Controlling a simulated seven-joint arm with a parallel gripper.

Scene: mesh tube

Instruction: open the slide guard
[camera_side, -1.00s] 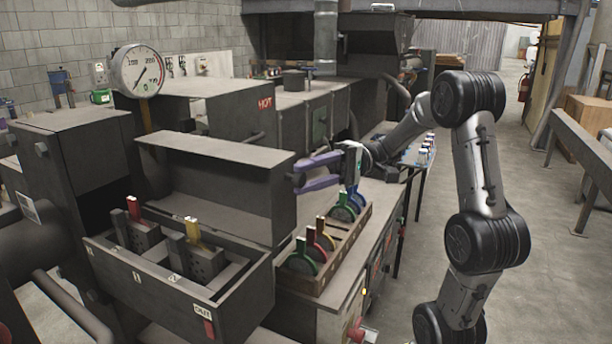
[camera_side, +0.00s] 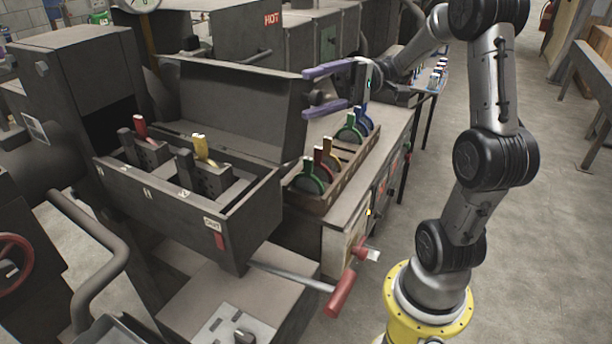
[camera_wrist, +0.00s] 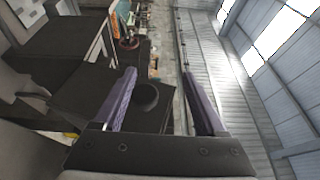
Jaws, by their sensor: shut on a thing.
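The slide guard (camera_side: 235,110) is a dark grey metal cover standing behind the open grey trough (camera_side: 225,215) in the side view. My gripper (camera_side: 307,90), with two purple fingers, is at the guard's right end, one finger high and one low. In the wrist view, my gripper (camera_wrist: 160,85) has its fingers spread on either side of a round black knob (camera_wrist: 146,97) on a dark panel. My gripper is shut on the guard at this end; the exact contact points are hard to see. The trough's inside is uncovered from above.
Red (camera_side: 140,127) and yellow (camera_side: 201,148) handled blocks stand in the trough. A wooden rack (camera_side: 318,200) with several coloured round-handled pieces is just right of it. A red-handled lever (camera_side: 341,293) sticks out low in front. Open floor lies to the right.

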